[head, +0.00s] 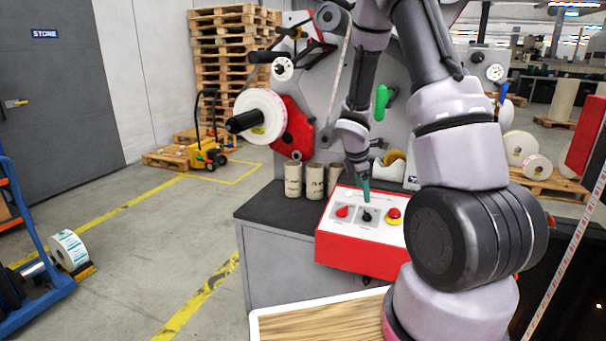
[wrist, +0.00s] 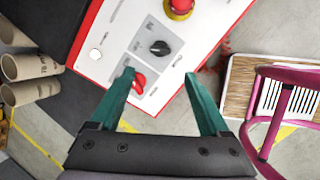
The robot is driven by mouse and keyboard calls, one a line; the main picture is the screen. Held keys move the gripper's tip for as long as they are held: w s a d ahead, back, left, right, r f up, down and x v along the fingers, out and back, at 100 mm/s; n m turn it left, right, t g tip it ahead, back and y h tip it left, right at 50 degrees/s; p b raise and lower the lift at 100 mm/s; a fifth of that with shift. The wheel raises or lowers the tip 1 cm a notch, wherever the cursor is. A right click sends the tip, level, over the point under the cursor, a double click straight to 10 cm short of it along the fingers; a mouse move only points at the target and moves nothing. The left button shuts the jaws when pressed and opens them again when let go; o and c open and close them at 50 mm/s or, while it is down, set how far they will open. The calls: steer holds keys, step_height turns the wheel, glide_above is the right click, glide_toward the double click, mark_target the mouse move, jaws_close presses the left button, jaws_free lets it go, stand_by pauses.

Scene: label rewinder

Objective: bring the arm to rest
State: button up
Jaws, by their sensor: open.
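My gripper (wrist: 160,85) is open, its two green fingers spread apart above the red and white control box (wrist: 102,27). In the wrist view a red knob (wrist: 139,83) shows beside the left fingertip, between the fingers. A black knob (wrist: 159,47) lies just beyond them. In the head view my gripper (head: 365,194) points down at the control box (head: 355,246), near the black knob (head: 366,216). I cannot tell whether a finger touches the box. My arm is bent and reaches out over the box.
A red and yellow mushroom button (head: 393,215) sits on the box's right. Several cardboard cores (head: 293,179) stand behind it on the dark cabinet top (head: 262,208). The rewinder with a label roll (head: 262,115) rises behind. A wooden-topped surface (head: 320,322) is in front. Floor at left is largely free.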

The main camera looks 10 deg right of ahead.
steer(key=s+a+r+m+t, duration=0.1)
steer(key=s+r+m, duration=0.25)
steer(key=r, duration=0.35)
steer(key=s+a+r+m+y, duration=0.1)
steer(key=s+r+m, duration=0.1)
steer(key=r+m, duration=0.35)
steer(key=s+a+r+m+t, duration=0.1)
steer(key=s+r+m, duration=0.15)
steer(key=r, duration=0.55)
steer(key=s+a+r+m+t+y, duration=0.1)
steer(key=s+a+r+m, duration=0.3)
steer(key=s, duration=0.4)
steer(key=s+a+r+m+t+y, duration=0.1)
steer(key=s+a+r+m+y, duration=0.2)
steer(key=s+a+r+m, duration=0.2)
steer(key=s+r+m, duration=0.1)
steer(key=s+r, duration=0.1)
steer(key=s, duration=0.1)
steer(key=shift+s+r+t, duration=0.2)
steer(key=shift+s+t, duration=0.1)
steer(key=shift+t, duration=0.1)
steer(key=shift+d, duration=0.1)
